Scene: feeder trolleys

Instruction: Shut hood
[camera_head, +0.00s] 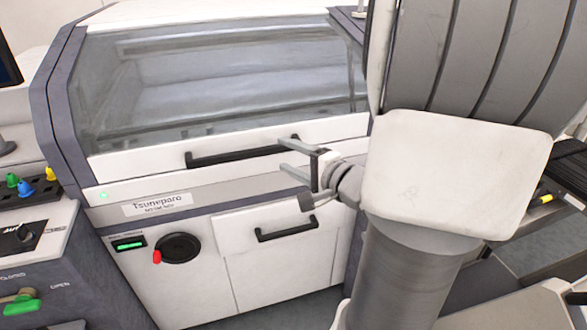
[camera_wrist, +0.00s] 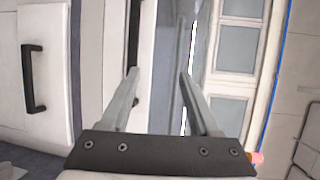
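The hood (camera_head: 225,80) is a clear window with a white lower frame on the machine. It looks lowered, its frame close above the machine's front; I cannot tell if a small gap is left. Its long black handle (camera_head: 240,152) runs across the frame. My gripper (camera_head: 283,154) is open and empty at the handle's right end, one finger above the other. In the wrist view, my gripper (camera_wrist: 158,74) shows both fingers apart, with the black hood handle (camera_wrist: 134,45) by the left fingertip. Whether they touch is unclear.
Below the hood is a white door with a black handle (camera_head: 287,231), also in the wrist view (camera_wrist: 32,78). A red-tipped round knob (camera_head: 178,248) sits left of it. A control panel with coloured knobs (camera_head: 30,185) stands at left. My arm hides the machine's right side.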

